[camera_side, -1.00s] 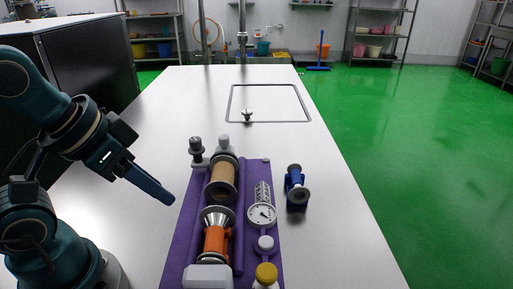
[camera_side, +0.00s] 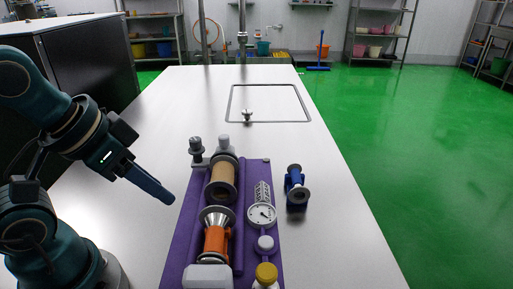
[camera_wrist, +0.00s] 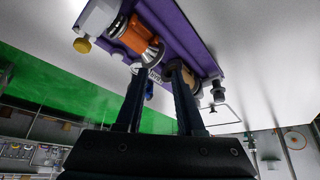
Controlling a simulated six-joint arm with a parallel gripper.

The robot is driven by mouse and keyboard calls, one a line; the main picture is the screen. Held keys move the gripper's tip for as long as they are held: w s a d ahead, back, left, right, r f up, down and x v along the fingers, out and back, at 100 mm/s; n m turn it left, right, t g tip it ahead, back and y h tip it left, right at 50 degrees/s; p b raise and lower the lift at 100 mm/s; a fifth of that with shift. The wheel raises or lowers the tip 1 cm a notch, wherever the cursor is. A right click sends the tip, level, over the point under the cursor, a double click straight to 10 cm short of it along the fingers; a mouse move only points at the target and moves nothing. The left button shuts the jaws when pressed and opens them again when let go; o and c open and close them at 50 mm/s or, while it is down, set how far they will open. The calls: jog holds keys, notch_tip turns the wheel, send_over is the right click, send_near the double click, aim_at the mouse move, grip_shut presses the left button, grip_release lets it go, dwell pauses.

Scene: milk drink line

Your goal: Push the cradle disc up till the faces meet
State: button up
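An orange part (camera_side: 214,241) with a shiny metal flange disc (camera_side: 216,215) lies on the purple base (camera_side: 178,235). In line beyond it is a tan cylinder (camera_side: 222,173) with dark end rings. The metal disc faces the nearer dark ring (camera_side: 219,193); I cannot tell whether these faces touch. I cannot tell which disc is the cradle disc. My gripper (camera_side: 168,197) is left of the base, above the table, empty. In the wrist view its two fingers (camera_wrist: 157,70) are apart.
The base also carries a round gauge (camera_side: 262,215), a yellow cap (camera_side: 266,273), a white block (camera_side: 207,277) and a grey knob post (camera_side: 196,146). A recessed panel (camera_side: 268,103) with a small knob lies farther back. The table right of the base is mostly clear.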

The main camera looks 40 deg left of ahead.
jog(key=o, duration=0.4)
jog(key=w+a+r+n+t+y, duration=0.2)
jog(key=w+a+r+n+y, duration=0.25)
jog(key=w+a+n, duration=0.6)
jog(key=m+g+y, duration=0.1)
jog(key=m+y, duration=0.1)
send_near(223, 137)
jog(key=shift+n, duration=0.25)
jog(key=x, duration=0.5)
jog(key=shift+w+a, duration=0.2)
jog(key=shift+w, duration=0.15)
jog(key=shift+w+a+f, duration=0.2)
jog(key=shift+a+f, duration=0.05)
jog(key=shift+f, duration=0.35)
jog(key=shift+x, duration=2)
